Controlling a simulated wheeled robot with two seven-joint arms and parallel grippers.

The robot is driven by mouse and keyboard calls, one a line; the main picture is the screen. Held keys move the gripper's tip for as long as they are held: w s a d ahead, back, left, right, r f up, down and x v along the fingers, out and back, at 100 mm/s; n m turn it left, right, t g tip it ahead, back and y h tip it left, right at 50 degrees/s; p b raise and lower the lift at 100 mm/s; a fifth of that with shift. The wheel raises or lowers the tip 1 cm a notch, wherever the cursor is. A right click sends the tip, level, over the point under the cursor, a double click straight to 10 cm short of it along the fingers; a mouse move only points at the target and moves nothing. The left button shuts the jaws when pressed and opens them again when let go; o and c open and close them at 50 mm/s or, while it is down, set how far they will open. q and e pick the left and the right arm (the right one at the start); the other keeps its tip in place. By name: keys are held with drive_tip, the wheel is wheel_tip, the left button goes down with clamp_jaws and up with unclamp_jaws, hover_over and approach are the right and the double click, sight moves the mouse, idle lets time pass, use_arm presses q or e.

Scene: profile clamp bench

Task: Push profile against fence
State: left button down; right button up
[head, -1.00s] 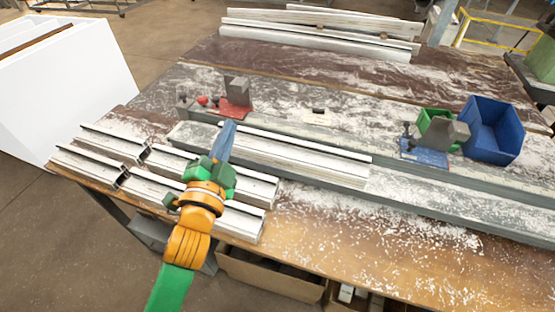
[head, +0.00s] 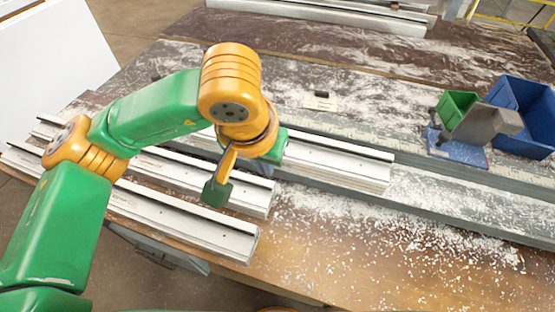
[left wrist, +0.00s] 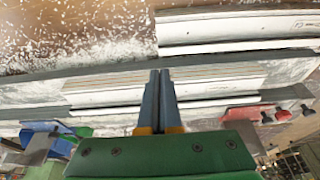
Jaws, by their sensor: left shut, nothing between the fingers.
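The white profile (head: 345,165) lies lengthwise on the grey bench bed, with its left part hidden behind my left arm in the head view. It also shows in the left wrist view (left wrist: 215,78). The grey fence rail (head: 480,178) runs along its far side. I cannot tell whether they touch. My left gripper (left wrist: 160,72) is shut and empty, with its blue-grey fingers side by side over the profile's middle in the left wrist view. Contact is unclear. My right gripper is out of view.
More profiles (head: 185,215) lie at the front left. A grey clamp on a blue base (head: 458,150) stands behind the fence, beside a green bin (head: 455,107) and a blue bin (head: 525,115). A red clamp base (left wrist: 245,115) shows in the left wrist view. The front right has only white chips.

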sight(273, 184)
use_arm(q)
drive_tip(key=p+x, duration=0.2)
drive_tip(key=x, duration=0.6)
drive_tip(key=shift+w+d+f, duration=0.1)
drive_tip(key=shift+w+f, duration=0.15)
drive_tip(key=shift+f, duration=0.05)
drive_tip(key=w, duration=0.1)
drive_tip(key=w+d+p, duration=0.1)
drive_tip(key=w, duration=0.1)
drive_tip(key=shift+w+d, duration=0.15)
drive_tip(key=shift+w, duration=0.1)
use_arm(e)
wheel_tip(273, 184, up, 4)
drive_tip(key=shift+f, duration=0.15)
use_arm(q)
drive_tip(key=shift+f, duration=0.1)
drive_tip(key=w+b, duration=0.1)
drive_tip(key=w+d+b, duration=0.1)
drive_tip(key=shift+w, duration=0.4)
drive_tip(key=shift+a+r, duration=0.1)
drive_tip(key=shift+r, duration=0.15)
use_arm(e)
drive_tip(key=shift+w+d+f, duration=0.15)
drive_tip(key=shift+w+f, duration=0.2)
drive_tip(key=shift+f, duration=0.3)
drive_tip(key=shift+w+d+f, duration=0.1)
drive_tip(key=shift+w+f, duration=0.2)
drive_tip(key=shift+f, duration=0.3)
